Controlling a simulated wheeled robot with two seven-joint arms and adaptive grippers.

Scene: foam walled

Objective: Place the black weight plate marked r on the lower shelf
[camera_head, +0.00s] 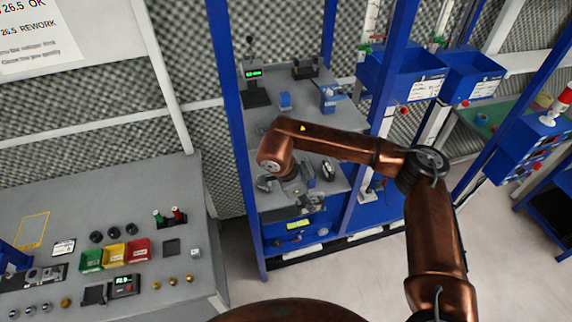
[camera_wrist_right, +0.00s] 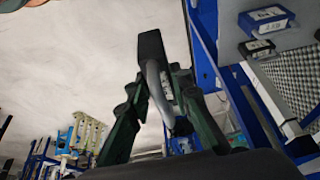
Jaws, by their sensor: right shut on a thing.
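My right gripper (camera_head: 301,198) is at the blue-framed rack, over the front of its grey middle shelf (camera_head: 338,184). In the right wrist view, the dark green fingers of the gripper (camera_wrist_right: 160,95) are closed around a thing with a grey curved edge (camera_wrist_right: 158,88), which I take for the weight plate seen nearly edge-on. No letter on it is readable. The gripper and its load show small in the head view, partly hidden by my wrist. The blue lower level (camera_head: 285,238) of the rack is below, with a yellow label. My left gripper is not in view.
Small dark and grey items, including one dark item (camera_head: 328,169), lie on the middle shelf. The upper shelf holds a green-lit display (camera_head: 254,73) and blue blocks. The rack's blue posts (camera_head: 233,130) flank the opening. A grey bench (camera_head: 190,230) with coloured bins stands left.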

